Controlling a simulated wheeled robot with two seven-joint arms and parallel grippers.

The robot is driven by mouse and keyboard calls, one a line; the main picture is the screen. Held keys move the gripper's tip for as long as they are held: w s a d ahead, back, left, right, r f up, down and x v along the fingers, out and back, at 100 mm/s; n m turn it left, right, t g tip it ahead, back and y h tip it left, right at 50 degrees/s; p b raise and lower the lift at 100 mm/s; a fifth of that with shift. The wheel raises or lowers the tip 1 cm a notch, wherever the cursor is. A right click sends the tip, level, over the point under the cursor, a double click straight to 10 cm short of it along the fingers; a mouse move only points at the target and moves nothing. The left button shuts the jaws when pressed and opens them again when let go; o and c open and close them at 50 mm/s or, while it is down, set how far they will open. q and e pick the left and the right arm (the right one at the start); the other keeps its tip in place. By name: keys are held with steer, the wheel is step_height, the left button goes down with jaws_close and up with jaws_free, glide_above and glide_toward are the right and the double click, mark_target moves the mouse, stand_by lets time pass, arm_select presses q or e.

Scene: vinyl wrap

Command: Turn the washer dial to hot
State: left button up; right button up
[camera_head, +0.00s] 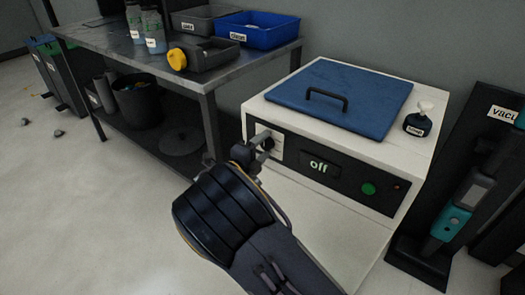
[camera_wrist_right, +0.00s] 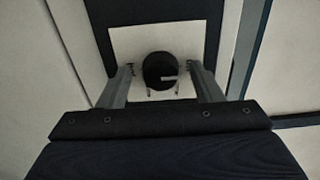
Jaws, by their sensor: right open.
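The white washer (camera_head: 335,215) has a blue lid (camera_head: 340,88) with a black handle. Its dark front panel has a display reading "off" (camera_head: 318,166). The round black dial sits on a pale plate (camera_head: 278,146), mostly hidden by my right gripper (camera_head: 264,150) in the head view. In the right wrist view the dial (camera_wrist_right: 157,66) shows a light mark toward its lower right. My right gripper (camera_wrist_right: 161,80) is open, with one finger on each side of the dial and gaps between. Contact with the plate cannot be told. My left gripper is out of view.
A green button (camera_head: 368,188) and a small red light sit right on the panel. A small black bottle (camera_head: 418,124) stands on the washer top. A metal table (camera_head: 95,38) with bins and bottles is at left; a black stand (camera_head: 418,262) is at right.

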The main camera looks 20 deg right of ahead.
steer(key=shift+w+d, duration=0.1)
steer(key=c, duration=1)
steer(key=shift+r, duration=0.1)
